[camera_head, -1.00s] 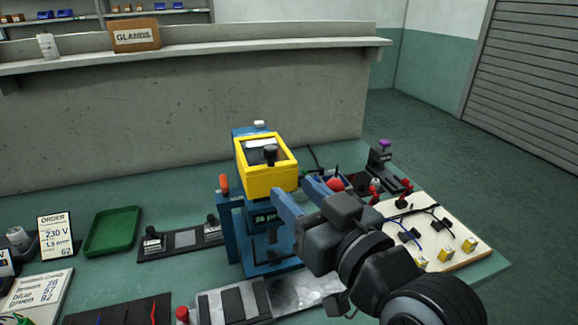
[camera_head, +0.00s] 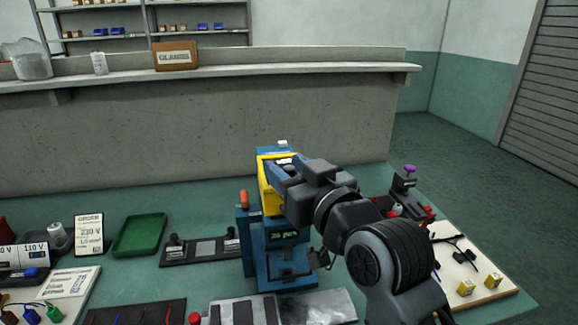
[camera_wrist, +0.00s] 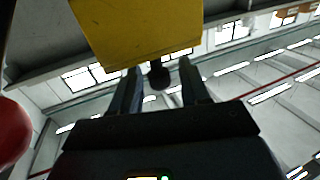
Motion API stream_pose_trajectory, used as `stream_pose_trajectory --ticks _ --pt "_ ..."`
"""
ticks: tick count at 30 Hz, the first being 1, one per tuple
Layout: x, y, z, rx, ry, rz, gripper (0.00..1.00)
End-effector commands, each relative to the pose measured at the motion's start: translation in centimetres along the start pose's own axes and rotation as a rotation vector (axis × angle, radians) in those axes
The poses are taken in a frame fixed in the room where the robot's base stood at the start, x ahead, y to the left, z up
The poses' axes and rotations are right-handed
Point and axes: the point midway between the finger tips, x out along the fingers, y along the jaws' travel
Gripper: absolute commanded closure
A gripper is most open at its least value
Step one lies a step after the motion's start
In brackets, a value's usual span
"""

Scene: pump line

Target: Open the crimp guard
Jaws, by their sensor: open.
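The crimp guard (camera_head: 265,195) is a yellow box-like cover on top of the blue crimp press (camera_head: 275,245). In the head view it looks lowered over the press head, and my gripper hides much of it. Its underside or front face fills the top of the wrist view (camera_wrist: 135,30). A dark round knob (camera_wrist: 158,74) shows below the yellow cover there, between my fingers. My gripper (camera_wrist: 160,78) is open with one finger on each side of the knob. I cannot tell whether the fingers touch it.
An orange-topped lever (camera_head: 244,200) stands left of the press. A red rounded thing (camera_wrist: 12,135) is close at the wrist view's left edge. A cream board (camera_head: 470,265) with wires and a purple-topped fixture (camera_head: 408,180) are at right. A green tray (camera_head: 140,234) lies left.

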Motion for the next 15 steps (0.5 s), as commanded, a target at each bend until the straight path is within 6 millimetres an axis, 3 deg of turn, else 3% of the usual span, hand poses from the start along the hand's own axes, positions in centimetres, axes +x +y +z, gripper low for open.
stream_pose_trajectory --ticks 8,15 --pt "0.25 -0.02 0.02 0.0 0.0 0.0 0.54" --pt "0.23 0.0 0.02 0.0 0.0 0.0 0.76"
